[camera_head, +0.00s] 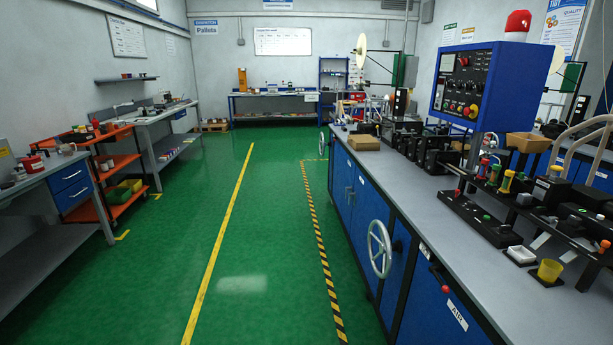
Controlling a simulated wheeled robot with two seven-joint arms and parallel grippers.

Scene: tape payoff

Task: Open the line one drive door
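A long bench (470,235) with a grey top runs along the right side, its front made of blue door panels. One pair of blue doors (343,185) with upright grey handles sits toward its far end and looks shut. A grey handwheel (380,248) stands out from the front nearer to me. A closer blue panel (436,300) bears a label reading AIR (457,315) and a small red knob. No readable label shows which panel is the line one drive door. Neither of my grippers is in view.
A blue control box (480,85) with a red lamp stands above the bench, among machine parts. Green floor (240,260) is clear between a yellow line (222,245) and a striped line (322,250). Workbenches and an orange cart (115,165) line the left.

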